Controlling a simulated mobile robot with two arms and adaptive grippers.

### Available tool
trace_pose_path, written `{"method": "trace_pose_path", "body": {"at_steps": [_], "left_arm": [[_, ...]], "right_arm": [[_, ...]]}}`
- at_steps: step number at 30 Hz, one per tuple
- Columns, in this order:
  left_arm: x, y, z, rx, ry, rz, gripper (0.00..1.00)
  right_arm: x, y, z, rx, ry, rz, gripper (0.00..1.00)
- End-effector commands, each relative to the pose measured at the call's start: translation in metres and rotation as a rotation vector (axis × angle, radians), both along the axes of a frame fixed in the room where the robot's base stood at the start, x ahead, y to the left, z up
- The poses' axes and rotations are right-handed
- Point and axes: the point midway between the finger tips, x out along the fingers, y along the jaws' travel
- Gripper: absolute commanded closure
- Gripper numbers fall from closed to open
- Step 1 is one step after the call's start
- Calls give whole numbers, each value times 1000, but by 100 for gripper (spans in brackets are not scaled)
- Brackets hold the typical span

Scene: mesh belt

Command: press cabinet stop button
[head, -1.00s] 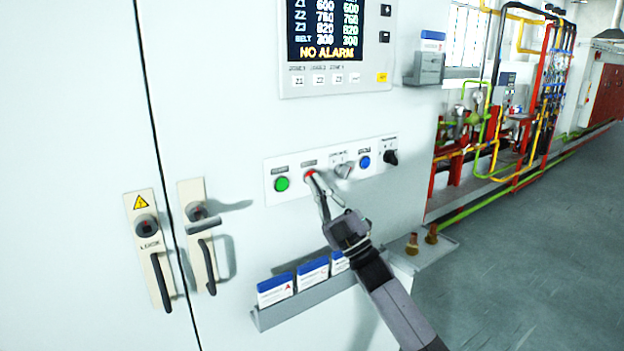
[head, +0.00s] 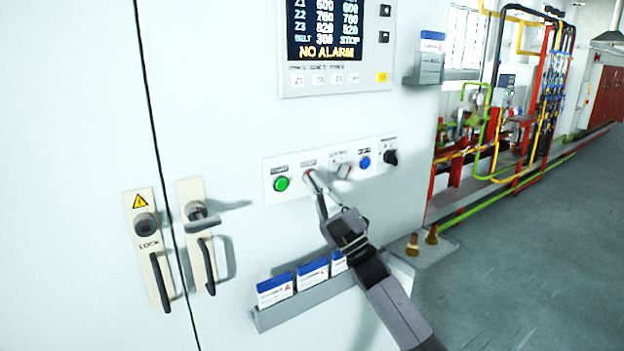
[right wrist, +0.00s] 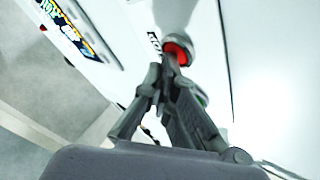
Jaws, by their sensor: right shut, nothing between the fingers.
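The red stop button (head: 308,173) is on the white control strip (head: 298,190) of the cabinet, just right of the green button (head: 281,184). My right gripper (head: 313,181) is shut and empty, its fingertips at the red button and covering most of it. In the right wrist view the red button (right wrist: 178,52) shows right at the shut fingertips (right wrist: 169,70), which appear to touch it. The display (head: 325,32) above reads STOP on its belt line, with NO ALARM below. My left gripper is in neither view.
A selector knob (head: 342,171), a blue button (head: 365,162) and a black knob (head: 390,157) sit to the right on the strip. A card rack (head: 290,312) juts out below. Two door handles (head: 157,275) (head: 206,262) are at left. Open floor lies at right.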

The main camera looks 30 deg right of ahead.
Motion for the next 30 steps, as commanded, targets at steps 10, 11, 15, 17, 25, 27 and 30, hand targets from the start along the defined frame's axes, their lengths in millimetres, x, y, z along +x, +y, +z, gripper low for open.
{"method": "trace_pose_path", "body": {"at_steps": [10, 11, 15, 17, 25, 27, 30], "left_arm": [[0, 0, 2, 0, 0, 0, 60], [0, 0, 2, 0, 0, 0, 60], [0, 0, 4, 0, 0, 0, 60], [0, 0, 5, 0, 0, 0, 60], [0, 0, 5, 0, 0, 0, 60], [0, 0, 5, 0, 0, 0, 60], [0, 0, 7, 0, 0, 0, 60]], "right_arm": [[-3, -1, 0, 0, 1, 0, 100], [-4, -1, 0, 0, 2, -1, 100], [-11, -1, 0, 0, 2, -1, 100], [-14, -2, 0, 0, 2, -1, 100], [-18, -2, 0, 0, 1, -1, 100], [-18, -2, 0, 0, 1, -1, 100], [-21, -2, 0, 0, 1, 0, 100]]}}
